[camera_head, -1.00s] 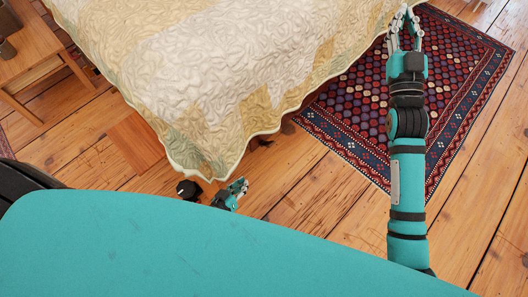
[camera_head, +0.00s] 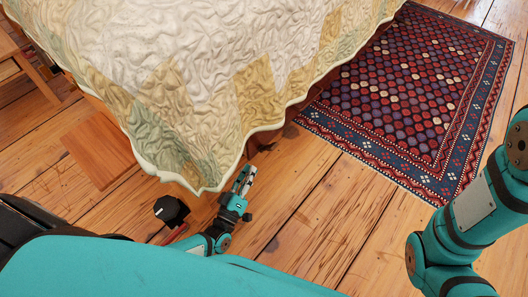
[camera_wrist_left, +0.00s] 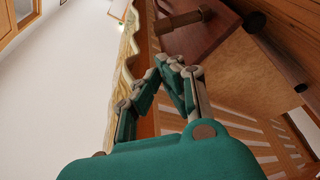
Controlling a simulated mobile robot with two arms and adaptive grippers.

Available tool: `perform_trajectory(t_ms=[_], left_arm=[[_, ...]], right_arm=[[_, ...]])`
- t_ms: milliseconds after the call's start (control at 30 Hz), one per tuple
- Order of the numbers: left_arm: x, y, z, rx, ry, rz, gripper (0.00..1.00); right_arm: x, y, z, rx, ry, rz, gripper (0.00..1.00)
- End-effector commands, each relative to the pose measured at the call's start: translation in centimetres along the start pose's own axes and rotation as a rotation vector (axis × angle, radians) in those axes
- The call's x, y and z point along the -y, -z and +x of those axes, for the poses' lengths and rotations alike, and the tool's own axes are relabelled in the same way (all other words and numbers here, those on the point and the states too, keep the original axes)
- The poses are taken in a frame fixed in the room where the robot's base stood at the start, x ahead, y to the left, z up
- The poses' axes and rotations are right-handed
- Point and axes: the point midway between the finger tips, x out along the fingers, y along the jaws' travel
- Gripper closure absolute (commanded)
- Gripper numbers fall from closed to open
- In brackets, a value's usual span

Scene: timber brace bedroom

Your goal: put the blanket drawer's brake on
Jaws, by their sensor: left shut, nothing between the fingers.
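My left gripper (camera_head: 246,178) is shut and empty, low beside the near corner of the quilt-covered bed (camera_head: 215,85). In the left wrist view its fingers (camera_wrist_left: 178,66) are together, seen in front of brown woodwork. I cannot tell whether this woodwork belongs to the blanket drawer. No brake can be made out for certain. The quilt hides what is under the bed in the head view. My right gripper is out of view.
A black knob-like thing (camera_head: 170,209) is left of my left gripper; I cannot tell what it is. A patterned rug (camera_head: 410,95) lies right of the bed. A wooden stand (camera_head: 30,72) is at the left. Bare floorboards (camera_head: 320,215) are clear in front.

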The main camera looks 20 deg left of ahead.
Motion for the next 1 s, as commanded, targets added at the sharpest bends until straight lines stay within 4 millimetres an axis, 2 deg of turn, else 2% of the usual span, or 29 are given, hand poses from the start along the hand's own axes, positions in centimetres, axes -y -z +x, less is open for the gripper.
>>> perform_trajectory(t_ms=[67,333,467,567,800,1000], left_arm=[[0.0,0.0,0.0,-0.004,-0.003,-0.004,1.00],[0.0,0.0,0.1,-0.003,-0.002,-0.003,1.00],[0.0,0.0,0.7,-0.005,-0.003,-0.003,1.00],[0.1,-0.1,1.9,-0.005,-0.005,-0.002,1.00],[0.2,-0.2,6.4,-0.005,-0.006,-0.003,1.00],[0.1,-0.1,9.1,-0.004,-0.003,-0.002,1.00]], right_arm=[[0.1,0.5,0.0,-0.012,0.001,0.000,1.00],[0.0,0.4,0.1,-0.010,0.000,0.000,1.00],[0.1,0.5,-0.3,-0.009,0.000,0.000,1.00],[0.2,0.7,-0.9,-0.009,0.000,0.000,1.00],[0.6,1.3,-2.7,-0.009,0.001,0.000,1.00],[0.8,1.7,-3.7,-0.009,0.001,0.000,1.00]])
